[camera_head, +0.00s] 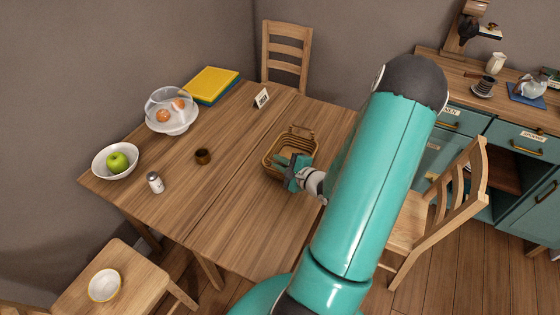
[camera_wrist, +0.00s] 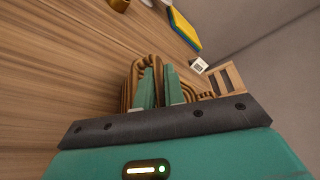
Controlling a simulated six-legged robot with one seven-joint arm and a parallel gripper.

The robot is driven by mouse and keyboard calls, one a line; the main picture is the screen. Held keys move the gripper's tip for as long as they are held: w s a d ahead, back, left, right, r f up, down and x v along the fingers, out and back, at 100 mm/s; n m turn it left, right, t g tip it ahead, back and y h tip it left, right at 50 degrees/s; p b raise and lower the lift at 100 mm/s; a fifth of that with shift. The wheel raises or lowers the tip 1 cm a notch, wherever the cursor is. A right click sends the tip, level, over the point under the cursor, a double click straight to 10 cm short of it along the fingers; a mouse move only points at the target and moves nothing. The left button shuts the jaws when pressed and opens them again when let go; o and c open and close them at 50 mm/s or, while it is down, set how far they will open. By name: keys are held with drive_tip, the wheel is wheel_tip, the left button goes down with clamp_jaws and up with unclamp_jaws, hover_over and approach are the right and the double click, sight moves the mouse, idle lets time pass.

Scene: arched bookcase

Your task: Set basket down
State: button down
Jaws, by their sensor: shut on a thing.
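A brown woven basket (camera_head: 303,143) with a handle is at the table (camera_head: 222,207), over its right half, upright in the head view. I cannot tell whether its base touches the wood. My gripper (camera_head: 293,163) is at the basket's near side and shut on it. In the wrist view, the two teal fingers of my gripper (camera_wrist: 159,88) are close together against the basket's rim (camera_wrist: 133,82). The basket's near part and right side are partly hidden by my gripper and arm.
On the table are a small brown cup (camera_head: 203,156), a shaker (camera_head: 155,182), a bowl with a green apple (camera_head: 101,168), a glass bowl (camera_head: 158,112), books (camera_head: 203,88) and a small sign (camera_head: 262,99). Chairs (camera_head: 447,205) stand around it. The table front is clear.

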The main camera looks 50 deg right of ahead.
drive_tip(key=c, duration=1.5)
unclamp_jaws()
drive_tip(key=shift+w+a, duration=0.1)
drive_tip(key=shift+a, duration=0.05)
drive_tip(key=d+v, duration=0.1)
drive_tip(key=v, duration=1.1)
drive_tip(key=w+a+r+n+g+y, duration=0.2)
drive_tip(key=a+r+n+g+y, duration=0.15)
drive_tip(key=a, duration=0.35)
drive_tip(key=w+a+r+n+g+y, duration=0.25)
drive_tip(key=a+n, duration=0.25)
drive_tip(key=a, duration=0.3)
drive_tip(key=w+a+r+n+g+y, duration=0.25)
drive_tip(key=a+r+n, duration=0.2)
drive_tip(key=a, duration=0.25)
drive_tip(key=s+a+r+n+h, duration=0.1)
drive_tip(key=a+r+n+h, duration=0.1)
drive_tip(key=a+r+n, duration=0.1)
drive_tip(key=s+a+r+n+g+h, duration=0.1)
drive_tip(key=s+a+r+n+h, duration=0.1)
drive_tip(key=a+r+n+h, duration=0.1)
drive_tip(key=s+a+r+n+h, duration=0.1)
drive_tip(key=a+r+n+h, duration=0.1)
drive_tip(key=a+r+n, duration=0.2)
drive_tip(key=shift+s+a+r+n+h, duration=0.2)
drive_tip(key=shift+r+n, duration=0.3)
drive_tip(key=shift+r, duration=0.3)
drive_tip(key=shift+s+a+r+n+h, duration=0.1)
drive_tip(key=shift+s+a+r+n, duration=0.1)
drive_tip(key=shift+r+n, duration=0.45)
